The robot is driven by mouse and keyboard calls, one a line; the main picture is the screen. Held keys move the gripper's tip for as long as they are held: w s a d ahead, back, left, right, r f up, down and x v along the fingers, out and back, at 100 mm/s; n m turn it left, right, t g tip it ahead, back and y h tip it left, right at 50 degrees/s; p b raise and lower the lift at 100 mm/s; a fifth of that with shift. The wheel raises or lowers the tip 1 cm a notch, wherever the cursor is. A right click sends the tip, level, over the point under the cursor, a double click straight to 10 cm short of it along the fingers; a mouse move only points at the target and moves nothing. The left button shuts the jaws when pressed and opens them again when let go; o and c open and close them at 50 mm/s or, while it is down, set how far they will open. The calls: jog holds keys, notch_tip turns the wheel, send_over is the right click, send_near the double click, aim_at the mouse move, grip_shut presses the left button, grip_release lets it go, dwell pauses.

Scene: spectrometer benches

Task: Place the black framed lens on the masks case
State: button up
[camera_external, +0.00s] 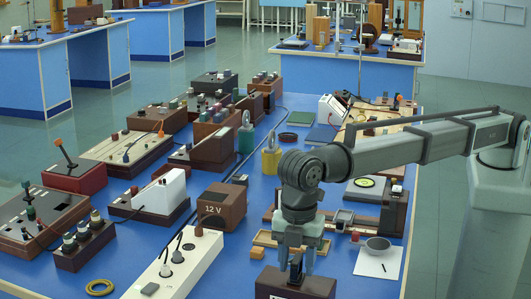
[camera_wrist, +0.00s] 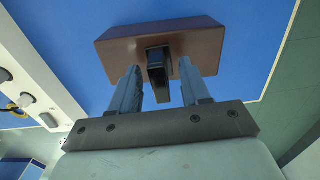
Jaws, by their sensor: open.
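My gripper (camera_external: 296,262) points down at the front of the blue table, with its two fingers apart. A small upright black piece (camera_external: 295,269), which looks like the black framed lens, stands on a dark brown box (camera_external: 312,286). This box may be the masks case; a pale label shows partly at the picture's lower edge. In the wrist view the black piece (camera_wrist: 157,62) is between the open fingers, with a gap on each side. The brown box (camera_wrist: 115,50) lies beyond it. No lens glass can be made out.
A white socket strip (camera_external: 190,262) lies left of the gripper, with a brown 12 V box (camera_external: 222,207) behind it. A wooden tray (camera_external: 265,239) and a long dark rail (camera_external: 350,222) are close behind.

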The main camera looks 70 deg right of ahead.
aim_at(297, 258)
notch_tip(297, 258, up, 12)
jog(key=shift+f, duration=0.25)
dwell(0.4)
